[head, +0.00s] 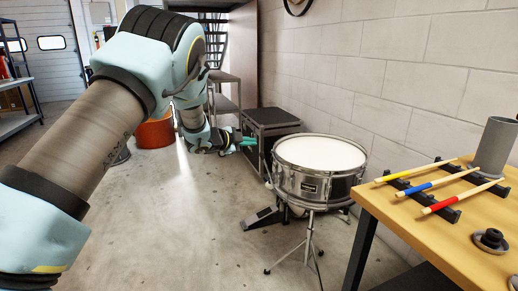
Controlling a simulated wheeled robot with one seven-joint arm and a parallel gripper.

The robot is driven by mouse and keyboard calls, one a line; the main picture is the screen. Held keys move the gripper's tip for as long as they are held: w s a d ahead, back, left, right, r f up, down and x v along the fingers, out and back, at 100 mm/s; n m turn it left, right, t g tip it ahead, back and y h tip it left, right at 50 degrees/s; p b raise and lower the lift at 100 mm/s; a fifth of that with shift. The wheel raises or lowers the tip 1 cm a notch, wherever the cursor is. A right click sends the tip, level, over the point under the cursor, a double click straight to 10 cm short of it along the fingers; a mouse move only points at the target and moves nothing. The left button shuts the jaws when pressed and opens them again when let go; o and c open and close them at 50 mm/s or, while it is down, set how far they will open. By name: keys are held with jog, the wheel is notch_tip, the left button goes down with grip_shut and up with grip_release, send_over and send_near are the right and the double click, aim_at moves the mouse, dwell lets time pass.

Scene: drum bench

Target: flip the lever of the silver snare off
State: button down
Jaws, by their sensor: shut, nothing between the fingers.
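The silver snare (315,175) is a chrome drum with a white head on a tripod stand, right of the picture's middle. A small lever-like part (268,172) shows at the left side of its shell. It is too small to tell which way it is flipped. My gripper (250,142) is at the end of my arm, left of the snare and a little above its rim in the picture. It is small here, looks shut and holds nothing. A gap shows between its fingertips and the drum.
A wooden bench (480,240) stands at the right with yellow, blue and red sticks (425,186) on black holders and a grey cup (495,145). A black case (270,125) stands behind the snare, a pedal (262,217) below it. An orange bucket (155,132) is farther left. Floor in front is clear.

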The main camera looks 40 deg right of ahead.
jog(key=shift+r+v, duration=0.2)
jog(key=shift+v, duration=1.15)
jog(key=shift+w, duration=0.2)
jog(key=w+a+r+n+t+y+p, duration=0.1)
jog(key=w+a+r+n+t+y, duration=0.15)
jog(key=w+a+n, duration=0.35)
jog(key=w+a+r+n+t+y+p, duration=0.1)
jog(key=w+a+r+t, duration=0.15)
jog(key=w+a, duration=0.45)
jog(key=a+n+t+y+p, duration=0.2)
jog(key=a+n+y, duration=0.4)
jog(key=a, duration=1.3)
jog(key=s+a+n+g+y+p, duration=0.1)
jog(key=s+a+n, duration=0.3)
jog(key=a, duration=0.4)
jog(key=s+a+n+g+y+p, duration=0.1)
jog(key=s+a+n+y, duration=0.2)
jog(key=a, duration=0.6)
jog(key=s+a+n+g+p, duration=0.1)
jog(key=s+a+n+g, duration=0.1)
jog(key=s+a, duration=0.3)
jog(key=s+a+n+g+p, duration=0.1)
jog(key=s+a+n+g, duration=0.2)
jog(key=s, duration=1)
jog(key=a+n, duration=0.2)
jog(key=shift+s+a+r, duration=0.35)
jog(key=shift+s, duration=0.05)
